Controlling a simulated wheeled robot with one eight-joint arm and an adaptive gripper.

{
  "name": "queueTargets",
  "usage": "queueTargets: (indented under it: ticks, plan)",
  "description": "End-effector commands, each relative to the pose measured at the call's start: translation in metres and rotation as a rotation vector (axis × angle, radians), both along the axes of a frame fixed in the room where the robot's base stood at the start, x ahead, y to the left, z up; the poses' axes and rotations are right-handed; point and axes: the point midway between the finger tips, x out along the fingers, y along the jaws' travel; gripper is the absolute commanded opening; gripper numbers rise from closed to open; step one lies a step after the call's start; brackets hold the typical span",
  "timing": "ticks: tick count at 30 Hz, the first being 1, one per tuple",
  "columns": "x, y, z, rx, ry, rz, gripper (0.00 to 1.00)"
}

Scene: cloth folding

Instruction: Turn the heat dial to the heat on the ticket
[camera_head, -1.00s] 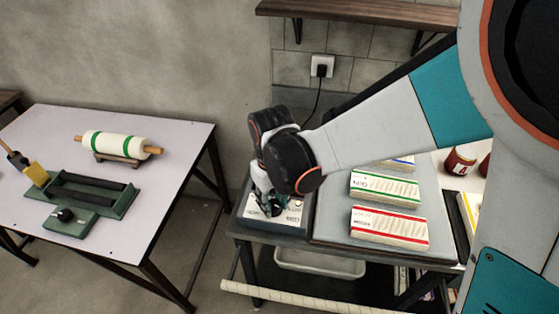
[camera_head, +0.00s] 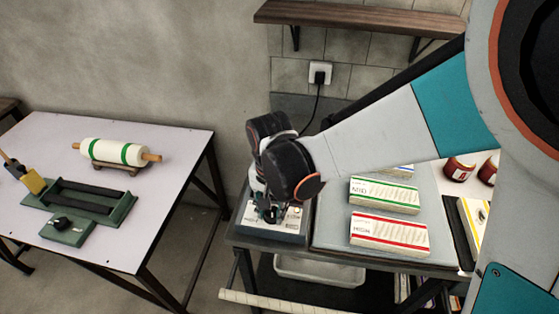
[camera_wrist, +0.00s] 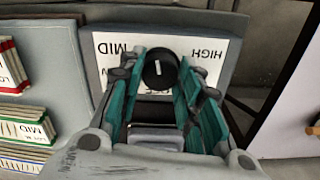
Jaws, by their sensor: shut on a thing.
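The heat dial (camera_wrist: 159,68) is a round black knob with a short white mark, on a white panel (camera_wrist: 102,60). The mark runs nearly up and down in the wrist view. The panel reads MID left of the dial and HIGH right of it, upside down; other lettering is partly hidden by the fingers. My gripper (camera_wrist: 161,76) has its teal fingers on both sides of the dial, shut on it. In the head view my gripper (camera_head: 269,214) is low over the grey control box (camera_head: 272,234). I cannot make out a ticket for certain.
Right of the box, a grey board (camera_head: 334,240) carries a green-striped stack (camera_head: 385,195) marked MID and a red-striped stack (camera_head: 389,232). Red-lidded jars (camera_head: 459,168) stand farther right. On the left table are a green-banded roll (camera_head: 117,152) and a green device (camera_head: 100,205).

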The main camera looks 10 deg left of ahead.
Motion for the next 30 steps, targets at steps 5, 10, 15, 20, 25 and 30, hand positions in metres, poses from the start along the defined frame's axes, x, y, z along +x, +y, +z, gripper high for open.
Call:
queueTargets:
  ticks: [5,10,15,20,25,30]
  plan:
    - [-0.0006,-0.0003,-0.0007,-0.001,0.001,-0.165,0.08]
    - [-0.0007,-0.0002,-0.0006,-0.001,0.001,-0.325,0.08]
    - [-0.0007,-0.0002,-0.0006,-0.001,0.001,-0.472,0.08]
    - [-0.0007,-0.0001,-0.0005,-0.001,0.001,-0.585,0.08]
    - [-0.0007,-0.0001,-0.0005,-0.001,0.001,-0.673,0.08]
    - [-0.0007,-0.0001,-0.0005,-0.001,0.001,-0.727,0.08]
